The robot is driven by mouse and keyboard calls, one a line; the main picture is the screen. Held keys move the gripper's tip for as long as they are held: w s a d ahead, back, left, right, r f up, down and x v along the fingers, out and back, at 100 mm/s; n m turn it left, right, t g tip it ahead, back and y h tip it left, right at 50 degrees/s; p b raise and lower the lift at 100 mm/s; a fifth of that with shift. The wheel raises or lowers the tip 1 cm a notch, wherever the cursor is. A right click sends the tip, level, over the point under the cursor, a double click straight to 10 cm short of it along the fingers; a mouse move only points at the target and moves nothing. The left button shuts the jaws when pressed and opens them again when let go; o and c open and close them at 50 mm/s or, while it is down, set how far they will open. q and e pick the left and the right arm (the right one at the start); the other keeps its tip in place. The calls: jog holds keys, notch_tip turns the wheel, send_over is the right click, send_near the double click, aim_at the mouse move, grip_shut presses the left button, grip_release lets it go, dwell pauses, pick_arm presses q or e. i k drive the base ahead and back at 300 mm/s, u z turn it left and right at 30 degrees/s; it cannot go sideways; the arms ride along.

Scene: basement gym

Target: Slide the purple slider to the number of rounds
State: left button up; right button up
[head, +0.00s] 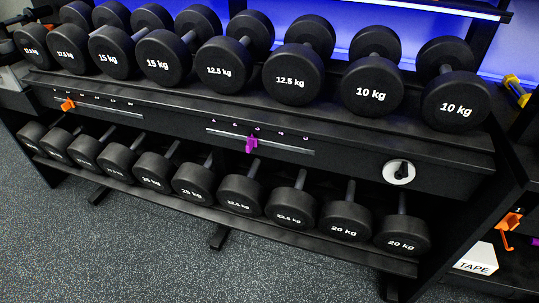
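The purple slider (252,144) sits on a slot in the rack's front panel (350,160), between the two rows of dumbbells. Small white numbers run above the slot, 1 at the left to 5 at the right. The purple slider stands at about the 3, near the middle of the slot. No written number of rounds can be made out in the head view. Neither of my grippers shows in the head view.
An orange slider (68,105) sits on another slot at the left. A round white dial with a black knob (399,172) is at the panel's right. Dumbbells fill the upper shelf and lower shelf. A box marked TAPE (477,260) stands lower right. Floor (120,250) in front is clear.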

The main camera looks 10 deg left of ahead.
aim_at(252, 141)
jog(key=z, duration=0.85)
jog(key=i, duration=0.5)
jog(key=z, duration=0.05)
